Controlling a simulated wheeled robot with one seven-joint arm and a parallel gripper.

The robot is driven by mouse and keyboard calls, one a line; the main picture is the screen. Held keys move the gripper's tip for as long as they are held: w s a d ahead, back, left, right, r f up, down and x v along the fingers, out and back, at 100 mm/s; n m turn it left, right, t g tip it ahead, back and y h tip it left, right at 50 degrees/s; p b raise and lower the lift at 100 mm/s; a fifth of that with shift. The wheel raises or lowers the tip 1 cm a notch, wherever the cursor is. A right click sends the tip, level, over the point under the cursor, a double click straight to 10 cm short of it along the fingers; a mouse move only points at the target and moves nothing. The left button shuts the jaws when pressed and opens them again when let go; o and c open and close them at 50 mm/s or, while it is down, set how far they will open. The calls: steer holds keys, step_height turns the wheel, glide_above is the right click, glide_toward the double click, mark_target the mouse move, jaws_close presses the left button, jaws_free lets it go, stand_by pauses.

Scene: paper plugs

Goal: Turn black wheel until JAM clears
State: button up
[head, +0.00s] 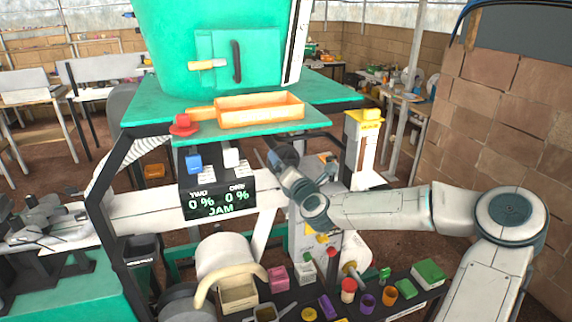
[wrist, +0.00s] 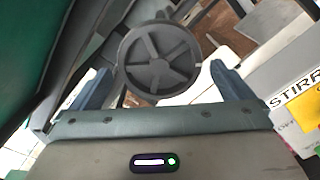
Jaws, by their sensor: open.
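The black wheel (wrist: 158,60), a dark spoked disc, faces the camera in the wrist view. My gripper (wrist: 160,70) is open, with one blue-grey finger on each side of the wheel and a visible gap on both sides. I cannot tell how far the wheel is beyond the fingertips. In the head view my gripper (head: 277,163) is to the right of the dark display (head: 220,200), and the wheel is mostly hidden or hard to separate from it. The display reads TWO 0 %, ONE 0 % and JAM in green.
A blue block (head: 193,162) and a white block (head: 231,156) are above the display. A yellow-topped white post (head: 363,140) stands to the right. Small coloured cups and blocks fill the front bench.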

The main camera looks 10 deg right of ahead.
steer(key=shift+w+a, duration=0.2)
steer(key=shift+w, duration=0.95)
steer(key=c, duration=0.8)
steer(key=shift+b, duration=0.3)
steer(key=n+b, duration=1.1)
steer(key=n, duration=1.4)
